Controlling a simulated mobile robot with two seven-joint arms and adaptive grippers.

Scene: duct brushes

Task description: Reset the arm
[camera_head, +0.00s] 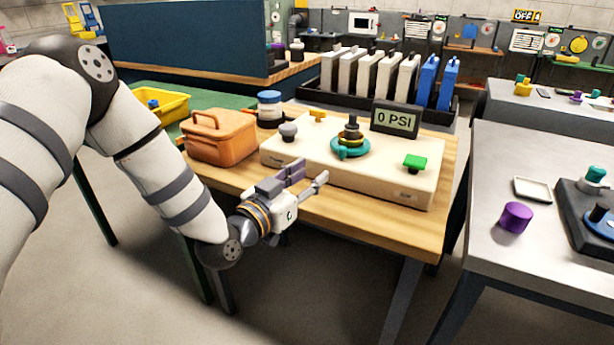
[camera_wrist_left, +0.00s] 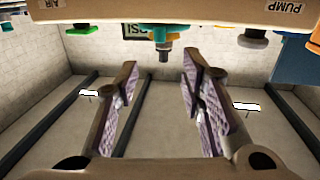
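My left gripper (camera_head: 304,180) is in front of the wooden table's near edge, beside the cream panel. Its two fingers are spread apart with nothing between them, as the left wrist view (camera_wrist_left: 158,95) also shows. The cream panel (camera_head: 300,160) carries a teal round fitting with a black stem (camera_head: 350,145), a green knob (camera_head: 415,162), a grey knob (camera_head: 288,131) and a yellow knob (camera_head: 317,116). A display (camera_head: 396,119) behind them reads 0 PSI. The wrist picture appears upside down, with the panel along its top edge. My right gripper is not in view.
An orange lidded box (camera_head: 220,140) and a blue-and-white jar (camera_head: 270,108) stand left of the panel. A rack of white and blue plates (camera_head: 385,78) is behind. A grey table (camera_head: 540,170) with a purple cylinder (camera_head: 515,217) stands to the right. The floor in front is clear.

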